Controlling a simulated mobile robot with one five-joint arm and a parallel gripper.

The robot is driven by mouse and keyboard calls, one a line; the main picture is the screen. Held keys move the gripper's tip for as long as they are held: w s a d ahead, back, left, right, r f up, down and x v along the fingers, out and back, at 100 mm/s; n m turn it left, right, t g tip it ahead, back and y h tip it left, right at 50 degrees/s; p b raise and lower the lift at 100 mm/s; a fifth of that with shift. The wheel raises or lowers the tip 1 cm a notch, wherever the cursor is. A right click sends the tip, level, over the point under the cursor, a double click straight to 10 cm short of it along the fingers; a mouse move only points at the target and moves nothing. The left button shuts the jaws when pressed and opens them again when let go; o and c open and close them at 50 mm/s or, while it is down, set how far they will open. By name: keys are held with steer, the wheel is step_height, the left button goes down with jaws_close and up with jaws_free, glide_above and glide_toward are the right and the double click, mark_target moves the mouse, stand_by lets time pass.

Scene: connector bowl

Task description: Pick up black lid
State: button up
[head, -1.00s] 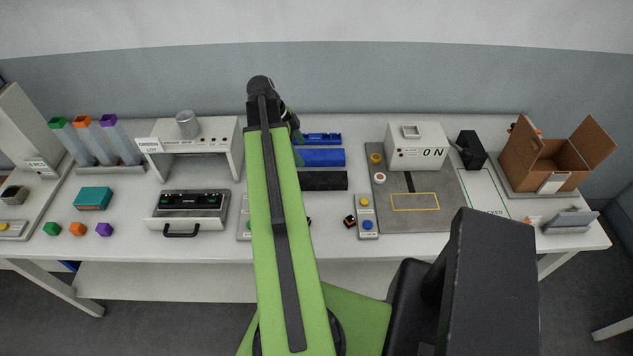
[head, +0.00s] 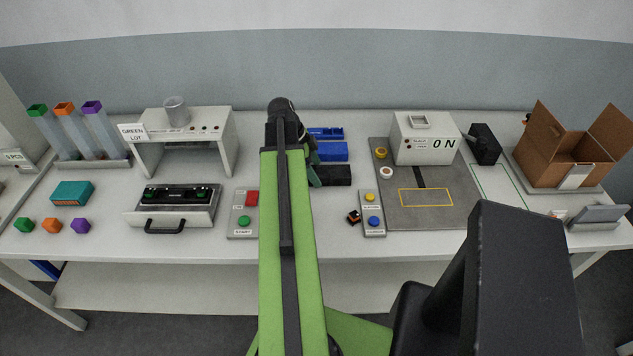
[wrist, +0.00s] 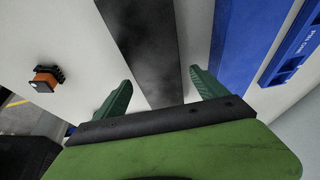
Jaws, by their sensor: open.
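The black lid (head: 333,175) is a dark flat slab on the table, in front of the blue pieces. In the head view its left end is partly hidden by my gripper (head: 313,172). In the wrist view the black lid (wrist: 146,35) runs as a long dark strip between the two green fingers. My gripper (wrist: 161,79) is open, with one finger on each side of the strip and nothing held. I cannot tell how high the fingertips are above the table.
A blue block (head: 333,151) lies just behind the lid, with a blue tray (head: 326,133) beyond it. A small orange-black connector (head: 354,217) lies in front to the right. A button panel (head: 372,213) and a grey mat (head: 425,216) are further right.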

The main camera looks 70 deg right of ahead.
mark_target(322, 171)
steer(key=shift+x, duration=0.9)
steer(key=shift+r, duration=0.2)
steer(key=c, duration=1.4)
step_height(322, 171, up, 4)
steer(key=p, duration=0.4)
steer(key=shift+r, duration=0.25)
steer(key=shift+c, duration=0.2)
steer(key=s+r+p, duration=0.6)
steer(key=s, duration=0.5)
steer(key=shift+s+a, duration=0.3)
steer(key=shift+s, duration=0.1)
